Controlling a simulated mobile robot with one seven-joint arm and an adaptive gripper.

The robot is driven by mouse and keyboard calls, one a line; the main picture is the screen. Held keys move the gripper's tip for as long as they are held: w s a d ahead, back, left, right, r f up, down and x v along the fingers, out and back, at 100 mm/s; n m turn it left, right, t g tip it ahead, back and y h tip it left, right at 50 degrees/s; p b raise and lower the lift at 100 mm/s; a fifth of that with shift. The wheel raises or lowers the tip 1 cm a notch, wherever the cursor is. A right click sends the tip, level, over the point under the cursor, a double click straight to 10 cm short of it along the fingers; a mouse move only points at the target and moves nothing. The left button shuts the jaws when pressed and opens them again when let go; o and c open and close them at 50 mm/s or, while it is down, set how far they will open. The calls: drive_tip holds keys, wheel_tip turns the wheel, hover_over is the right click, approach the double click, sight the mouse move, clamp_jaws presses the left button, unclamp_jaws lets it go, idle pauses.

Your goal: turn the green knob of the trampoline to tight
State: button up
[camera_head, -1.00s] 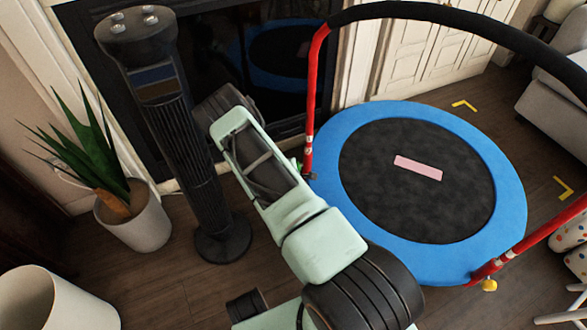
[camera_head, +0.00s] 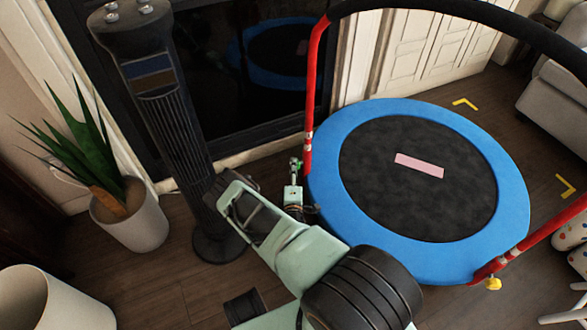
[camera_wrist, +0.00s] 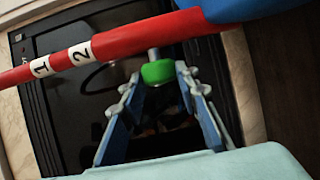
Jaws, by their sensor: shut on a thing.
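The trampoline (camera_head: 342,220) has a blue rim, a black mat and red handle legs. Its left red leg (camera_head: 311,110) also crosses the wrist view (camera_wrist: 110,47), with white bands marked 1 and 2. The green knob (camera_wrist: 158,72) is on a metal stem at this leg, between the fingertips in the wrist view. My gripper (camera_wrist: 158,82) is shut on the green knob, one finger on each side. In the head view my gripper (camera_head: 296,168) is at the leg's lower end, left of the blue rim. The knob is small and partly covered there.
A black tower fan (camera_head: 180,130) stands close to the left of my arm. A potted plant (camera_head: 130,222) and a white bin (camera_head: 55,300) are further left. A dark fireplace (camera_head: 240,80) is behind. A yellow knob (camera_head: 492,284) is on the right leg (camera_head: 530,245).

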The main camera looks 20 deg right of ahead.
idle(0.6)
drive_tip(key=o, duration=1.2)
drive_tip(key=shift+c, duration=0.2)
wheel_tip(320, 180, up, 10)
drive_tip(key=shift+w+r, duration=0.2)
drive_tip(key=shift+w, duration=0.05)
drive_tip(key=shift+s+f, duration=0.1)
